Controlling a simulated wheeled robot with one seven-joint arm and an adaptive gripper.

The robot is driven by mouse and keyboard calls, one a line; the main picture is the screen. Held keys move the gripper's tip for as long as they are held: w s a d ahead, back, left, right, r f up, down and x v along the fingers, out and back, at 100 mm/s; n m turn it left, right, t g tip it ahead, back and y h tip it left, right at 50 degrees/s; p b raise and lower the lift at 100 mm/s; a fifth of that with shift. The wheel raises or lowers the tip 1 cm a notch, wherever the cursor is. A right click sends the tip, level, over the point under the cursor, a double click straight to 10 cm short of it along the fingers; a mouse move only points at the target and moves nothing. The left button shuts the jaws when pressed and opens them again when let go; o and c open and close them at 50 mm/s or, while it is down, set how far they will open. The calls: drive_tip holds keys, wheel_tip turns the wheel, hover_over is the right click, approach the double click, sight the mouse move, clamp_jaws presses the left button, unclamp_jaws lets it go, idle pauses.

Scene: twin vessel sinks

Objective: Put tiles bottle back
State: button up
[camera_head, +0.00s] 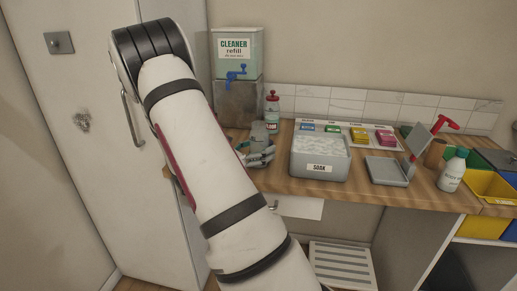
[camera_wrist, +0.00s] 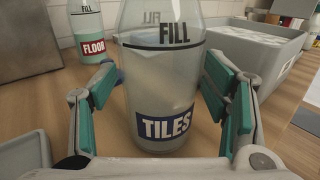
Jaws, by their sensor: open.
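The tiles bottle (camera_wrist: 165,105) is see-through, with a blue TILES label and a dark FILL line. In the wrist view it stands upright on the wooden counter, between the two fingers of my gripper (camera_wrist: 161,78). The fingers are spread, one on each side of the bottle, with teal pads; I cannot tell whether either touches it. The bottle's top is cut off by the frame. In the head view my gripper (camera_head: 260,154) is low over the counter, left of the soak tub, and I cannot clearly make out the tiles bottle there.
The floor bottle (camera_head: 272,112), red-topped, stands behind my gripper; it also shows in the wrist view (camera_wrist: 87,32). The cleaner refill dispenser (camera_head: 237,58) is at back left.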

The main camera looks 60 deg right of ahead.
drive_tip(key=shift+r, duration=0.2)
drive_tip(key=v, duration=1.2)
drive_tip(key=s+a+r+m+g+y, duration=0.1)
drive_tip(key=s+a+r+m+y, duration=0.7)
drive_tip(key=s, duration=0.5)
drive_tip(key=s+a+m+t+y, duration=0.3)
drive_tip(key=s+a+y, duration=0.1)
drive_tip(key=a, duration=0.7)
drive_tip(key=s+a+r+m+t+y, duration=0.1)
drive_tip(key=s+a+m+t+y, duration=0.3)
drive_tip(key=a, duration=0.6)
drive_tip(key=s+y, duration=0.1)
drive_tip(key=s, duration=0.1)
drive_tip(key=shift+s+a+p, duration=0.35)
drive_tip(key=shift+a+p, duration=0.05)
drive_tip(key=shift+r, duration=0.1)
